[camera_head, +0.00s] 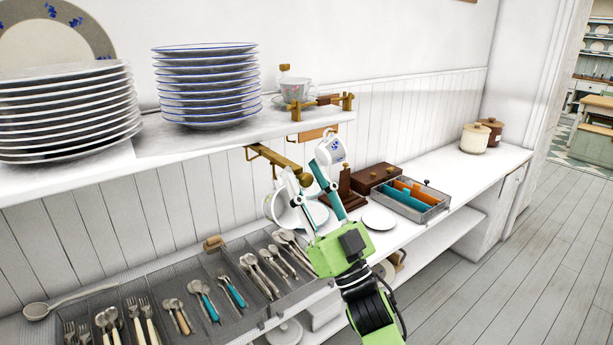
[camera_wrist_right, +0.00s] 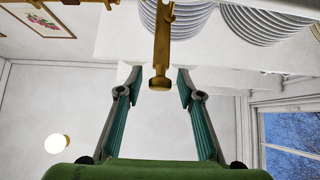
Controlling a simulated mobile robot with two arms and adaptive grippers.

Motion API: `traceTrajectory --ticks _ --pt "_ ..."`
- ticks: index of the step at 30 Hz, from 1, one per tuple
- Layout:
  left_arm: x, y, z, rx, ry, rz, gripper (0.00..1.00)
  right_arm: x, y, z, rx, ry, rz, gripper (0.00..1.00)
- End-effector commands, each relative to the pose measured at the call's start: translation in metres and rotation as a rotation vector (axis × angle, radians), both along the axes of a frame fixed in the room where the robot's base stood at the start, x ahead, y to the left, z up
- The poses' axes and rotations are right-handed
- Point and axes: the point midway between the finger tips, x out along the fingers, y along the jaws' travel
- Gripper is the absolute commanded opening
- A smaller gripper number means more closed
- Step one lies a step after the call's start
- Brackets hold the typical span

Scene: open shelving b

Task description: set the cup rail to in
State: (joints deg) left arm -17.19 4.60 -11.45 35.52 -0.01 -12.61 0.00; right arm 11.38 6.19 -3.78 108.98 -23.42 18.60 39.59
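The brass cup rail (camera_head: 272,156) sits under the upper shelf (camera_head: 235,138) and sticks out past its front edge. Its rounded end knob (camera_wrist_right: 160,82) shows in the right wrist view, between the fingertips. My right gripper (camera_head: 306,178) is open in front of the rail's outer end. It also shows open in the right wrist view (camera_wrist_right: 159,76), with a gap on both sides of the knob. A white cup with a blue pattern (camera_head: 330,150) is close behind the fingers, and white crockery (camera_head: 287,212) is partly hidden by them. My left gripper is not in view.
Plate stacks (camera_head: 207,88) and a floral cup (camera_head: 297,91) stand on the upper shelf. A cutlery tray (camera_head: 238,322), wooden box (camera_head: 373,177) and grey divided tray (camera_head: 432,190) rest on the lower counter. Open floor lies to the right.

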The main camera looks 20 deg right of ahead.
Motion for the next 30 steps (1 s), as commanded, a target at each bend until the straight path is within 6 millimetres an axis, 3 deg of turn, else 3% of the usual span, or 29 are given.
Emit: traceTrajectory --ticks 3,7,14,24,30 --pt "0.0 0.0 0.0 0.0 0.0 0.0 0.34 0.0 0.0 0.0 0.0 0.0 0.0 0.32" --pt "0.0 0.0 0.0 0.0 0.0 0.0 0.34 0.0 0.0 0.0 0.0 0.0 0.0 0.0" --pt "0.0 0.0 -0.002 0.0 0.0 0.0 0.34 0.004 0.001 -0.002 0.001 0.0 -0.001 0.0" --pt "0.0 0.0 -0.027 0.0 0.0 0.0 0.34 0.065 0.023 -0.004 0.002 0.0 0.001 0.0" --pt "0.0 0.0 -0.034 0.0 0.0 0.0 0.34 0.085 0.03 -0.002 0.001 0.0 0.0 0.0"
